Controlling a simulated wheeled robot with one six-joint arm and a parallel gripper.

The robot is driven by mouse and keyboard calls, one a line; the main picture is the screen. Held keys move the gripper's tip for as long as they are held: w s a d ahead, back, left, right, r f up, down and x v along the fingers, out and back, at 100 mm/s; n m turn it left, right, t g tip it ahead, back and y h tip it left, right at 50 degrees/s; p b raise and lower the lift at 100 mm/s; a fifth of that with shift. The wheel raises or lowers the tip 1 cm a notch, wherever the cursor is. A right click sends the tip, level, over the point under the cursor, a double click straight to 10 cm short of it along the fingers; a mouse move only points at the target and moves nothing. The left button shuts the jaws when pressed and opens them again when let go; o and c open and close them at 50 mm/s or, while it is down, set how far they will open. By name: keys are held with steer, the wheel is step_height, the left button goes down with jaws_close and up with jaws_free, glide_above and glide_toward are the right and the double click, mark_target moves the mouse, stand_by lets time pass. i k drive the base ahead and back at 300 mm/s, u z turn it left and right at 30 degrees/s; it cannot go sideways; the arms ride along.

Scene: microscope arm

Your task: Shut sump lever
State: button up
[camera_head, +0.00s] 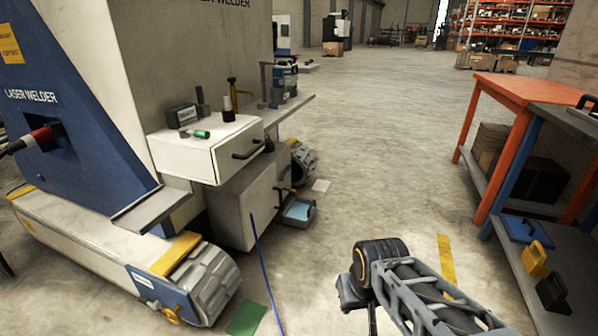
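No part is clearly labelled as the sump lever. A small yellow-orange handle or valve (170,313) sits on the blue end plate of the laser welder's low base, at the lower left. My arm reaches in from the lower right, ending in dark parts (352,294) low in the middle, apart from both fittings. The fingertips cannot be made out, so their opening is unclear.
The blue and white laser welder (35,110) fills the left. A white drawer (212,148) juts out with small items on top. A blue cable or rod (265,270) and green mat (246,319) lie low. An orange-topped table (525,92) stands right. The middle floor is clear.

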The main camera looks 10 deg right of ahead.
mark_target(286, 172)
steer(key=z, duration=0.7)
steer(key=i, duration=1.3)
steer(key=z, duration=0.25)
steer(key=i, duration=1.05)
steer(key=u, duration=1.3)
steer(key=i, duration=0.85)
steer(key=u, duration=1)
